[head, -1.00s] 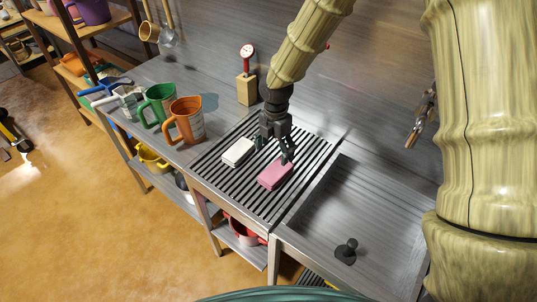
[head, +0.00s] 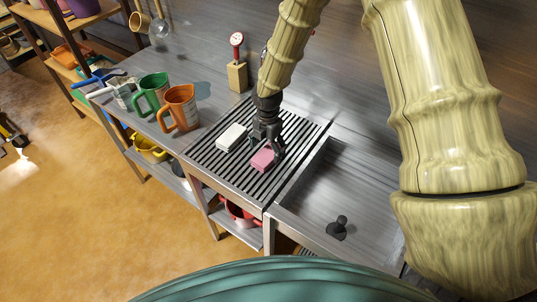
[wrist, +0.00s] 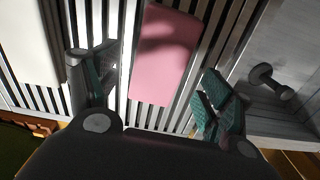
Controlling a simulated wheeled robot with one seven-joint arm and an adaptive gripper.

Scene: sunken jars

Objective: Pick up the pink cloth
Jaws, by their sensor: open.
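The pink cloth (head: 262,160) is a small folded block lying on the slatted drain rack (head: 222,174). In the wrist view the pink cloth (wrist: 164,58) lies between and beyond my fingertips, with a shadow across its upper part. My gripper (head: 266,143) is open and points down just above the cloth. In the wrist view my gripper (wrist: 158,88) has one finger on each side of the cloth, with gaps visible between. I cannot tell how high the fingertips are above the slats.
A white folded cloth (head: 231,137) lies left of the pink one. The sink (head: 325,195) with a black plug (head: 338,228) is to the right. A green jug (head: 153,92), an orange jug (head: 180,106) and a dial gauge on a wooden block (head: 237,75) stand on the counter.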

